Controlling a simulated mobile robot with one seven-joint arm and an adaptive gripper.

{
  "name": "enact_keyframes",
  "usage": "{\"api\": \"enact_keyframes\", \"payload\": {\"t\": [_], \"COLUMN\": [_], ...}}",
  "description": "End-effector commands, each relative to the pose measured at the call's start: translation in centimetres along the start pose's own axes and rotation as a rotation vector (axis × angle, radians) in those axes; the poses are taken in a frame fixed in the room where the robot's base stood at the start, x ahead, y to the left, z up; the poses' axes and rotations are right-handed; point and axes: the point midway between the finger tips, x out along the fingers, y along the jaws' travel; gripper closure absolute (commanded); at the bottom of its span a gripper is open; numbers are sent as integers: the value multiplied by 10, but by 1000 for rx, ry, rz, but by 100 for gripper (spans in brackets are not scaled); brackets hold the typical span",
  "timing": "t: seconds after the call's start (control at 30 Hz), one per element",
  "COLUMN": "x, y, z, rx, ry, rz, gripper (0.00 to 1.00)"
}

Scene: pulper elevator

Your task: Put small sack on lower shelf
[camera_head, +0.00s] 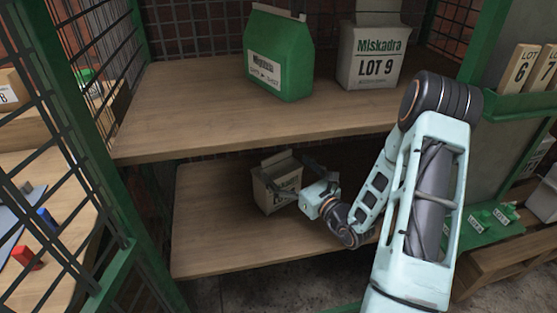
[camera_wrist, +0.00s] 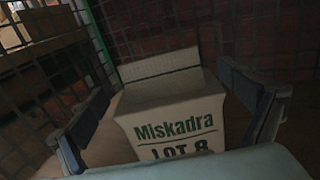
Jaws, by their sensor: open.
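The small sack (camera_head: 274,187) is off-white and stands on the wooden lower shelf (camera_head: 210,235). In the wrist view the sack (camera_wrist: 172,108) reads "Miskadra LOT 8" and has a folded top. My gripper (camera_head: 298,184) is open at the right, near side of the sack. In the wrist view the sack sits between the spread fingers of the gripper (camera_wrist: 163,88), with visible gaps on both sides. The lower edge of the sack's front is hidden by my gripper body in the wrist view.
The upper shelf (camera_head: 200,105) lies above my gripper and carries a green sack (camera_head: 279,55) and a white "LOT 9" sack (camera_head: 372,57). A green-framed mesh wall (camera_head: 75,90) stands at the left. The lower shelf is clear left of the small sack.

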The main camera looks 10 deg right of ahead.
Motion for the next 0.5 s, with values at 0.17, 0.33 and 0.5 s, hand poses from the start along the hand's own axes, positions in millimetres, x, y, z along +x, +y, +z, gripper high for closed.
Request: {"api": "enact_keyframes", "payload": {"t": [0.17,0.33,0.5], "x": [-40,-64,-74], "y": [-1,-1,0], "z": [1,0,0], "rx": [2,1,2], "ry": [2,1,-1], "rz": [-4,-3,0], "gripper": [4,4,4]}}
